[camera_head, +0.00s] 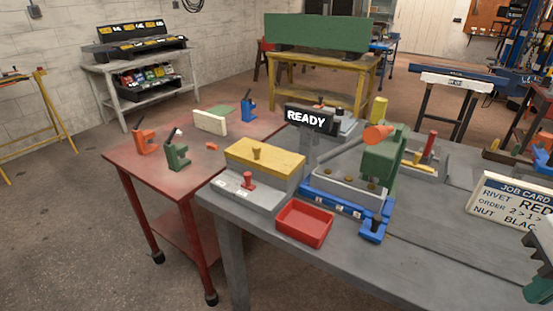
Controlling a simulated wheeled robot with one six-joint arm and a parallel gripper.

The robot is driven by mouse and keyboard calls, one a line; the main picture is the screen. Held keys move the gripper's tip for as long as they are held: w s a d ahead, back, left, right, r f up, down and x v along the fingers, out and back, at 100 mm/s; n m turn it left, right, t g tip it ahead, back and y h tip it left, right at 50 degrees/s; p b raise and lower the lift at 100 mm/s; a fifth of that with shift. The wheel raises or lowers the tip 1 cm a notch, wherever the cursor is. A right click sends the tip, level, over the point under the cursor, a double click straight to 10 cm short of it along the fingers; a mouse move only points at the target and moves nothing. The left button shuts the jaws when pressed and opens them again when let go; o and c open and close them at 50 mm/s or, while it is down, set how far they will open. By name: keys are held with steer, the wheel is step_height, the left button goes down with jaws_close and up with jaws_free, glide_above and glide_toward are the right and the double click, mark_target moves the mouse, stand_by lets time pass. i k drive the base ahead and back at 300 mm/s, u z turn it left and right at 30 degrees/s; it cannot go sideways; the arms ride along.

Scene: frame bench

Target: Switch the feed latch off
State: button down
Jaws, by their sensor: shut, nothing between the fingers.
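A grey box (262,199) with a yellow lid (270,158) stands at the near left corner of the bench. A small red lever (248,181) stands up on its front ledge, with small white labels near its foot. It looks like the feed latch, but the labels are too small to read, so I cannot tell which setting it is in. Nothing touches it. My gripper is not clearly in view. A dark ribbed part (543,248) is cut off by the right edge, and I cannot tell what it is.
A red tray (305,224) sits right of the box. Beyond it stand a blue-based fixture (340,199), a green press (381,160) with an orange-ended lever, and a READY sign (308,120). A job card (512,201) stands at right. The bench's front right (440,270) is clear.

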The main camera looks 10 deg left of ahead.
mark_target(247, 185)
steer(key=z, duration=1.75)
steer(key=k, duration=1.05)
steer(key=u, duration=1.75)
steer(key=i, duration=0.5)
